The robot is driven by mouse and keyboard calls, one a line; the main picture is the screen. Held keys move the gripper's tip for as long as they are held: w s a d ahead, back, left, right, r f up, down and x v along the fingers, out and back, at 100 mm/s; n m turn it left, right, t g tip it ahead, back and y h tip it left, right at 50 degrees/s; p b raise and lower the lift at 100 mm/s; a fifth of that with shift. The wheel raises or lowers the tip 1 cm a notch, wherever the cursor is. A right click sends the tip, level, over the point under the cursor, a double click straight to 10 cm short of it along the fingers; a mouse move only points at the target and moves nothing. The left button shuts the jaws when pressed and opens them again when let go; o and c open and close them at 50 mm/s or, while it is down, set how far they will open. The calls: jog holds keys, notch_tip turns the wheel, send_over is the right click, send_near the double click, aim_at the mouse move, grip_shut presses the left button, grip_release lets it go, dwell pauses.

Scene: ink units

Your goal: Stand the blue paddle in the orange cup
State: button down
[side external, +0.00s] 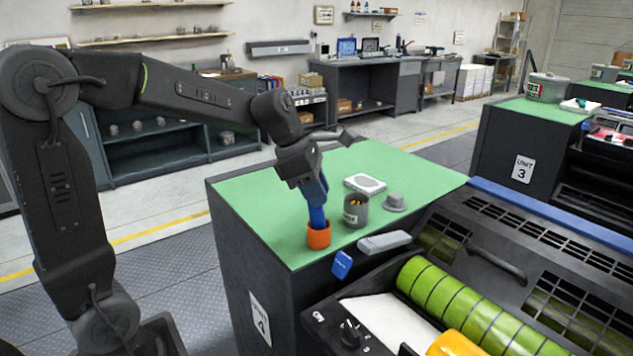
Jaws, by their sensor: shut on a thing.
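The orange cup (318,236) stands upright on the green top of the cabinet, near its front edge. The blue paddle (317,213) is upright above the cup, and its lower end is hidden behind the cup's rim, so it appears to be inside. My gripper (315,190) points down and is shut on the upper part of the paddle. The fingertips are small and partly merge with the paddle in this view.
A grey can (355,210) stands just right of the cup. A white-grey tray (365,183) and a grey knobbed piece (395,202) lie behind it. A blue tag (342,264) hangs at the cabinet edge. The green top (260,213) is clear to the left.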

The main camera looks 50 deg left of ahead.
jog(key=shift+f, duration=0.1)
jog(key=c, duration=0.9)
grip_release()
jog(key=v, duration=1.3)
jog(key=shift+s+a+r, duration=0.15)
jog(key=shift+s+r, duration=0.05)
jog(key=shift+r, duration=0.15)
jog(key=s+d+f+m+y, duration=0.1)
jog(key=s+d+f+m, duration=0.2)
jog(key=m, duration=0.6)
jog(key=s+d+f+m+t+y, duration=0.1)
jog(key=s+d+f+m, duration=0.1)
jog(key=s+f+m, duration=0.3)
jog(key=s+d+f+m+t+y, duration=0.1)
jog(key=s+d+f+m, duration=0.2)
jog(key=m, duration=1)
jog(key=shift+s+d+f, duration=0.15)
jog(key=shift+s+f, duration=0.25)
jog(key=shift+s, duration=0.45)
jog(key=shift+s+d+f, duration=0.15)
jog(key=shift+s+f, duration=0.25)
jog(key=shift+s, duration=0.4)
